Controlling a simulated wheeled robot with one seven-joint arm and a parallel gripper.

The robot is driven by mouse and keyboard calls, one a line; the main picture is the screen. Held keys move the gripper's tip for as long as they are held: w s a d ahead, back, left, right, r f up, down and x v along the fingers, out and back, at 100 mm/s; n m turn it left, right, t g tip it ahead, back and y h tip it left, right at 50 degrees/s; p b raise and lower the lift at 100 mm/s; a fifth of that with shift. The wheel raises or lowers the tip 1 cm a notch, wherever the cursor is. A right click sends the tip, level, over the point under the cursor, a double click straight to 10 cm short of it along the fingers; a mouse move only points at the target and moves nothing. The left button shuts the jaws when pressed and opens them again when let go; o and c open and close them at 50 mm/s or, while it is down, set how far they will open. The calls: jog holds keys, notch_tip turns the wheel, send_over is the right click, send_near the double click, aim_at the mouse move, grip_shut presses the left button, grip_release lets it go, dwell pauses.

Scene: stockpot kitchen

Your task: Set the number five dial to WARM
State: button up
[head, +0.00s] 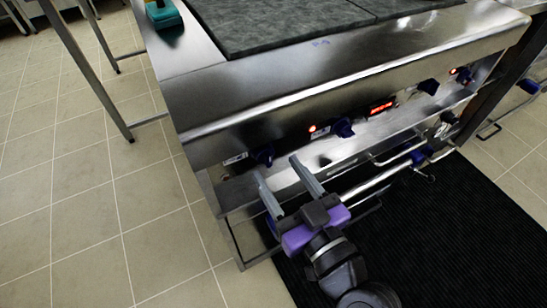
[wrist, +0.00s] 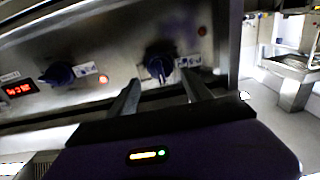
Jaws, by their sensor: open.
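Several dark blue dials sit along the steel front panel of the cooking range. In the head view the leftmost dial (head: 265,155) is just beyond my gripper; a second dial (head: 343,128) is to its right, and two more, a third (head: 428,86) and a fourth (head: 465,76), are farther right. My gripper (head: 276,166) is open and empty, its fingers pointing at the panel. In the wrist view one dial (wrist: 160,66) lies between and beyond the fingertips (wrist: 161,84), apart from them; another dial (wrist: 58,74) is to the left. The numbers and the WARM mark are too small to read.
A red display (head: 383,106) and small red lights (head: 312,128) are on the panel. A steel rail (head: 385,178) runs below it. A black mat (head: 440,225) lies on the floor. A green-topped object (head: 162,12) is at the upper left. The tiled floor at left is clear.

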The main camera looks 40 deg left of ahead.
aim_at(270, 161)
jog(key=shift+x, duration=2.05)
jog(key=shift+s, duration=0.1)
grip_shut()
jog(key=shift+m, duration=0.3)
jog(key=m+p, duration=0.2)
jog(key=m, duration=0.3)
jog(key=m+p, duration=0.2)
jog(key=m, duration=0.3)
jog(key=shift+w+d+p, duration=0.1)
jog(key=shift+w+p, duration=0.1)
jog(key=shift+p, duration=0.2)
jog(key=shift+f+m, duration=0.15)
jog(key=shift+m, duration=0.15)
